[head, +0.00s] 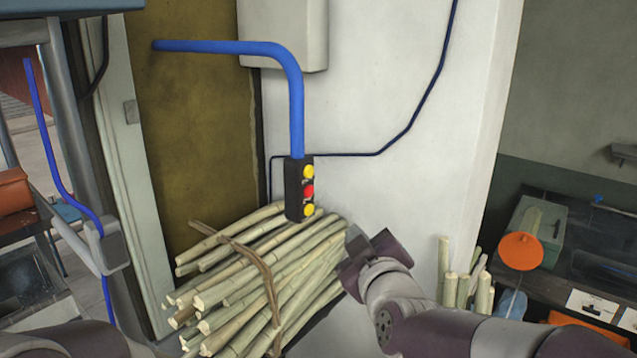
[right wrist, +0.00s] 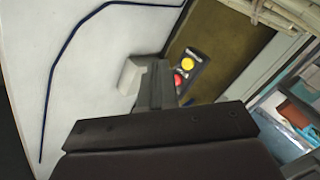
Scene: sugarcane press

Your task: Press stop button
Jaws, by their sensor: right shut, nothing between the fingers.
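A black button box (head: 299,189) hangs from a blue pipe (head: 296,100) in the head view, with a red button (head: 307,191) between two yellow ones, the upper (head: 308,172) and the lower (head: 308,210). Which one is the stop button cannot be read. My right gripper (head: 355,238) is shut and empty, to the right of the box and lower in the picture, apart from it. In the right wrist view the shut fingers (right wrist: 157,85) stand beside the box, where a yellow button (right wrist: 188,64) and the red button (right wrist: 178,79) show. The left gripper is not in view.
A tied bundle of sugarcane (head: 262,275) lies below the box. More cane pieces (head: 462,290) stand to the right by the white wall (head: 390,150). A counter with an orange round object (head: 520,251) is at the far right.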

